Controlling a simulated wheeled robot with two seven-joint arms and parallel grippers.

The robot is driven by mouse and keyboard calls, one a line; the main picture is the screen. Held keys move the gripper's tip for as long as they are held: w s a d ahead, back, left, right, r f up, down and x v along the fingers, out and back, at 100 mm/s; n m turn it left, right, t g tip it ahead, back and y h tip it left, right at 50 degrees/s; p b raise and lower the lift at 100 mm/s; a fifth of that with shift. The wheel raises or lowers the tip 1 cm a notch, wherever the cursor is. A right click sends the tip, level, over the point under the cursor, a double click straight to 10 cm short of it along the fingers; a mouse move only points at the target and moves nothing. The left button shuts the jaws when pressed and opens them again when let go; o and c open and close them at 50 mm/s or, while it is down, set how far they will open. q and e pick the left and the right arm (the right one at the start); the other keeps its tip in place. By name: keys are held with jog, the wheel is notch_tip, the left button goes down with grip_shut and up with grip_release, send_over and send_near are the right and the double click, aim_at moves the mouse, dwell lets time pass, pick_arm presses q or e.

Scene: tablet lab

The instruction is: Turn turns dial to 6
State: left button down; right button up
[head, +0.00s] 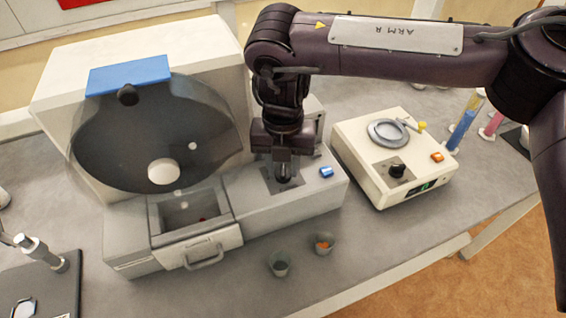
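A grey machine with a big smoky round drum (120,150) stands at the left. On the right part of its base is a dark square dial plate (296,182), where the turns dial appears to be. My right gripper (283,172) points straight down at this plate, its fingers close together at the dial's place. The fingers cover the dial and its marks, so I cannot read its setting or tell whether they grip it. My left gripper is out of view.
A blue button (326,172) sits right of the plate. An open drawer (198,245) juts out at the front. Two small cups (279,264) stand before the machine. A cream device (362,150) with a black knob (397,170) stands at the right.

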aim_at(283, 172)
notch_tip(283, 172, up, 8)
jog(key=shift+f+b, duration=0.1)
jog(key=shift+b, duration=0.25)
jog(key=shift+s, duration=0.1)
dwell(0.5)
